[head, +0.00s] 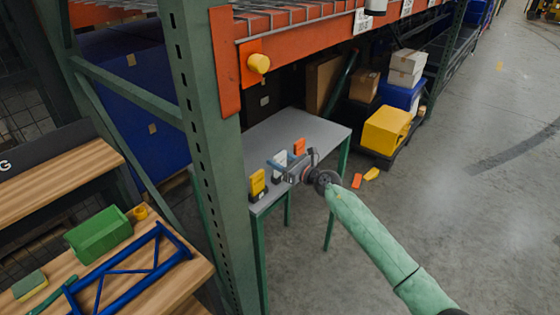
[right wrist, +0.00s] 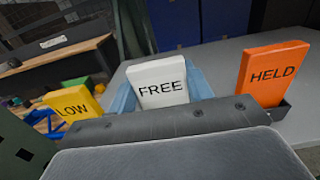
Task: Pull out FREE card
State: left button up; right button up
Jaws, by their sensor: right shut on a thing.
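The white FREE card (head: 279,157) is upright on the grey table; in the right wrist view (right wrist: 160,82) its lettering faces me. My right gripper (head: 282,164) is shut on it, with a light blue finger at each side of the card. The card's lower edge is hidden behind the gripper body, so I cannot tell whether it still touches a holder. The yellow LOW card (head: 257,184) stands to its left and the orange HELD card (head: 299,146) to its right. HELD sits in a dark holder (right wrist: 282,112). My left gripper is not in view.
The grey table (head: 318,131) stands beside a green rack post (head: 205,130) and under an orange beam. A wooden bench (head: 165,262) with a green bin (head: 98,233) and blue frame is at left. Yellow tote (head: 386,130) and small orange and yellow pieces are on the right.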

aim_at(281, 154)
jog(key=shift+r+p, duration=1.7)
jog(key=shift+r, duration=0.4)
jog(key=shift+d, duration=0.1)
jog(key=v, duration=1)
dwell(0.4)
